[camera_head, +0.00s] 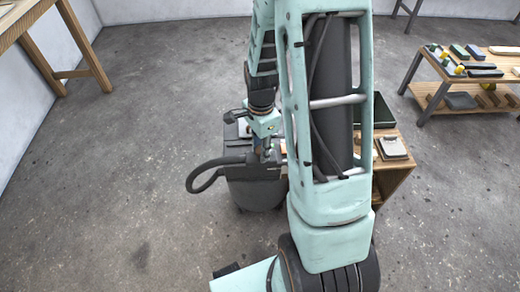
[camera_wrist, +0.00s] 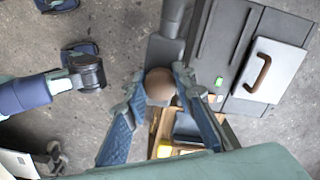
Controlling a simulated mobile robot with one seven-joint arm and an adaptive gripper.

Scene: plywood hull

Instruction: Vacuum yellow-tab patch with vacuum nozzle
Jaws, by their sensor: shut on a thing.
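My gripper (camera_wrist: 160,76) has its two blue-padded fingers closed around a brown, round-ended piece (camera_wrist: 160,87). This looks like the end of the vacuum nozzle; the fingers hide part of it. A dark grey tube (camera_wrist: 166,50) shows just beyond it. In the head view my gripper (camera_head: 266,152) is low over the dark grey vacuum (camera_head: 255,190), small and partly hidden by my arm. A black hose (camera_head: 203,172) loops out to the left of the vacuum. I cannot make out a yellow-tab patch for certain; a yellow thing (camera_wrist: 180,150) shows near the wrist view's bottom.
A low wooden bench (camera_head: 397,180) with a dark tray (camera_head: 379,112) stands right beside the vacuum. A table with several small items (camera_head: 470,70) is at the far right. A wooden table (camera_head: 25,15) stands at the upper left. The floor at the left is clear.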

